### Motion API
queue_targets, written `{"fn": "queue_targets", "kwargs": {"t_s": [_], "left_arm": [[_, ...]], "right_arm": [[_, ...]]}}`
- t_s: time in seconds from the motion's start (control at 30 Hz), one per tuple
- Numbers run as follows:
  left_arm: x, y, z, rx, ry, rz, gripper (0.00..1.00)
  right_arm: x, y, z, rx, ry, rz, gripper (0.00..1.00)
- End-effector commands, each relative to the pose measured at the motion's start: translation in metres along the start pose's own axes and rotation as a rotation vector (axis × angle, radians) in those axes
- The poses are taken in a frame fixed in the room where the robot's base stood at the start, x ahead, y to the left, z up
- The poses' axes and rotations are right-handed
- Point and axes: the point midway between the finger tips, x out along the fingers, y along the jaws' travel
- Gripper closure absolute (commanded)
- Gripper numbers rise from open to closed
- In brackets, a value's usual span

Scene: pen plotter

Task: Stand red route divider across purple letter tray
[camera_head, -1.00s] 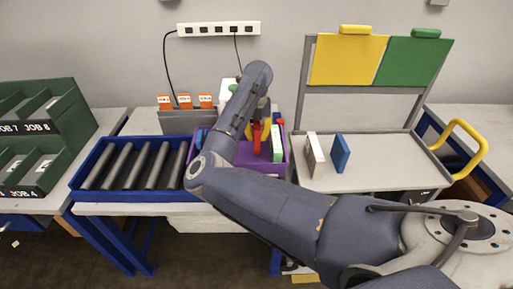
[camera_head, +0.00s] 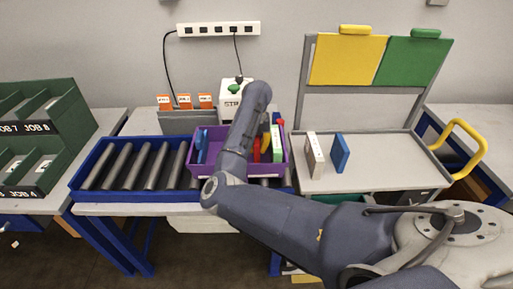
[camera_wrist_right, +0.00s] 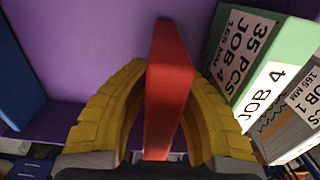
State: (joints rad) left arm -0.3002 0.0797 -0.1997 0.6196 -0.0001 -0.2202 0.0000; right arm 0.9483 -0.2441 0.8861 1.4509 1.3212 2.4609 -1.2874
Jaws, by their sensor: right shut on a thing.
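The purple letter tray (camera_head: 271,170) stands on the roller conveyor in the head view. My right gripper (camera_wrist_right: 166,80) has its yellow fingers shut on the red route divider (camera_wrist_right: 169,100), one on each side. The divider is held edge-up inside the tray; it also shows in the head view (camera_head: 257,151), partly behind my arm. The purple floor and wall surround it in the wrist view. Whether its lower edge touches the tray floor is hidden. My left gripper is not in view.
A green block labelled JOB 4 (camera_wrist_right: 245,55) stands close right of the divider, with a grey labelled block (camera_wrist_right: 290,110) beside it. A blue piece (camera_head: 202,146) is at the tray's left end. White (camera_head: 314,155) and blue (camera_head: 340,153) blocks stand on the right table.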

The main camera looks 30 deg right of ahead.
Motion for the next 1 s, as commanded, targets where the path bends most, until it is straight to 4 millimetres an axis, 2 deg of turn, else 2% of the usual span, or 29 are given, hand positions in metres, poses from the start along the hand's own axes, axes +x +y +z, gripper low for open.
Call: {"fn": "queue_targets", "kwargs": {"t_s": [0.13, 0.17, 0.33, 0.67, 0.77, 1.0], "left_arm": [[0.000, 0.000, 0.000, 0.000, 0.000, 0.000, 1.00], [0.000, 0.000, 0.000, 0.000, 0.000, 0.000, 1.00], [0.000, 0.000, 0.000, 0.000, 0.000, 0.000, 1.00], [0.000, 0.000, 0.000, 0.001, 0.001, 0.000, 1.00], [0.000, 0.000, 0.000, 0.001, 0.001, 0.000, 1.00], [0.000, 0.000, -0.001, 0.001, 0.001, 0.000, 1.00]], "right_arm": [[0.003, 0.000, 0.000, 0.000, 0.000, 0.000, 1.00], [0.003, 0.000, 0.000, -0.001, 0.000, 0.000, 0.79], [0.003, 0.000, 0.000, 0.000, 0.000, 0.000, 0.60], [-0.002, 0.000, 0.000, 0.001, -0.001, 0.001, 0.60], [-0.011, 0.001, 0.001, 0.001, -0.003, 0.002, 0.60], [-0.051, 0.001, 0.001, 0.001, -0.003, 0.004, 0.60]]}}
